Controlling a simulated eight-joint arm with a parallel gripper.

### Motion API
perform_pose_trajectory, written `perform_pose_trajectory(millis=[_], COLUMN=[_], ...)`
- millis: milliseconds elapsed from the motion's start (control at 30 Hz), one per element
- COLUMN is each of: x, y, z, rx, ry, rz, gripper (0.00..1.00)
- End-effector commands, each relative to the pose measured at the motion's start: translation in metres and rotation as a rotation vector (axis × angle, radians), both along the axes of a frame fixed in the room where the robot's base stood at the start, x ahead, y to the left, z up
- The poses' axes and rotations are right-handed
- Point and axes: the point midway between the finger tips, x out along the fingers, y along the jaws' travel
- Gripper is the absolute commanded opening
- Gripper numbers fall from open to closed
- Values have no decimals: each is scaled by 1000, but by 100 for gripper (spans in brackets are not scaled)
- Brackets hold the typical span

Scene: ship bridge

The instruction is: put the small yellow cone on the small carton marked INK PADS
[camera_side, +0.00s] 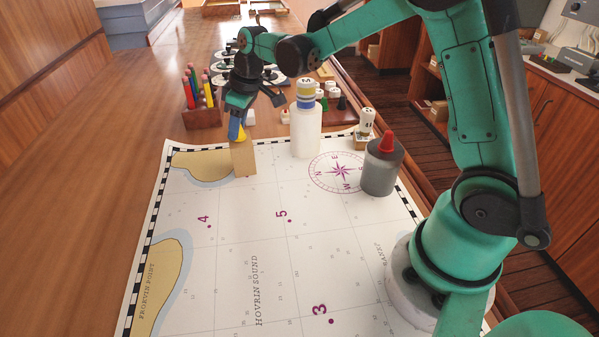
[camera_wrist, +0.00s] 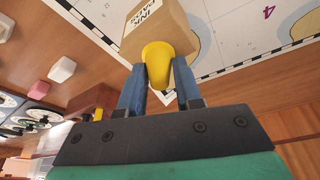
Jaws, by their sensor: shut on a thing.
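The small carton marked INK PADS (camera_side: 243,160) stands on the chart near its far left corner; its lettering shows in the wrist view (camera_wrist: 146,18). The small yellow cone (camera_wrist: 158,64) is between the two blue fingers of my gripper (camera_wrist: 158,88), its wide end toward the carton. In the side view my gripper (camera_side: 238,126) points down just above the carton, shut on the cone, and only a bit of yellow (camera_side: 241,136) shows. I cannot tell whether the cone touches the carton top.
A white bottle (camera_side: 306,132) topped by a yellow and blue piece stands right of the carton. A grey bottle with a red cap (camera_side: 382,168) is farther right. A pencil holder (camera_side: 201,116) stands behind left. The chart's near part (camera_side: 225,265) is clear.

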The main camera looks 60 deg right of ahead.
Motion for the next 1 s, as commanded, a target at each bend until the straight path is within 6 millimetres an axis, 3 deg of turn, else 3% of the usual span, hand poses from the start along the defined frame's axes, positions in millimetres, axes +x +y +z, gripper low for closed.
perform_pose_trajectory(millis=[267, 300, 400, 767, 1000], x=[0, 0, 0, 0, -11], y=[0, 0, 0, 0, -4], z=[-2, -2, -2, 1, 36], rx=[0, 0, 0, 0, 1], ry=[0, 0, 0, 0, 0], rz=[0, 0, 0, 0, -2], gripper=[0, 32, 61, 61, 61])
